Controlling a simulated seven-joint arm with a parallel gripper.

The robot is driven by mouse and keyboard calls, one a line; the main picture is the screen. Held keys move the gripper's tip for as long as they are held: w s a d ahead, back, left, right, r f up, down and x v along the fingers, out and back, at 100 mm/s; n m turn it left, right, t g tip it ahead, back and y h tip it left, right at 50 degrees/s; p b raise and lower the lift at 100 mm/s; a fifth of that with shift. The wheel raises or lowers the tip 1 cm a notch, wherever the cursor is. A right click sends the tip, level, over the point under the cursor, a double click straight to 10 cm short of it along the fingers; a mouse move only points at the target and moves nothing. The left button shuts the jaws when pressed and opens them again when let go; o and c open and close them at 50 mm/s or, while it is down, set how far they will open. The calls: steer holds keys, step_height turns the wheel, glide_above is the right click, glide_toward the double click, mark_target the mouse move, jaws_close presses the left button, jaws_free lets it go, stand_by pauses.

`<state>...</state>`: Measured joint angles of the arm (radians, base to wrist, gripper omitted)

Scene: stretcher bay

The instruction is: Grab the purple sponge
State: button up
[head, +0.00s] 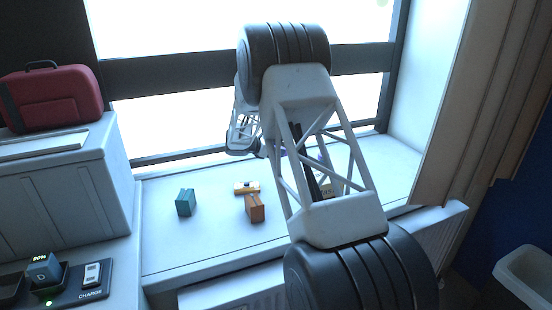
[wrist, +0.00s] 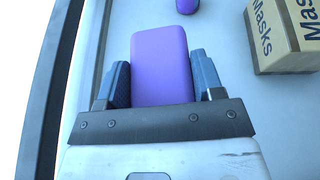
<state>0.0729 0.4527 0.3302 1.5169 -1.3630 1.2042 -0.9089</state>
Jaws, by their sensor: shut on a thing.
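The purple sponge (wrist: 161,66) is a rounded block between the two blue fingers of my gripper (wrist: 160,85) in the wrist view. The fingers press on its left and right sides. My gripper is shut on it. In the head view, my own arm hides the gripper and most of the sponge; only small purple patches show behind the arm's struts, and I cannot tell which thing they belong to.
Another small purple thing (wrist: 187,5) is at the top of the wrist view. A masks box (wrist: 285,35) stands to its right. On the sill (head: 220,245) are a teal block (head: 186,203), an orange-brown block (head: 254,208) and a yellow-orange item (head: 246,187). The sill's left front is clear.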

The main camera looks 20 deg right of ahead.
steer(key=shift+r, duration=0.4)
steer(key=shift+s, duration=0.15)
stand_by(0.4)
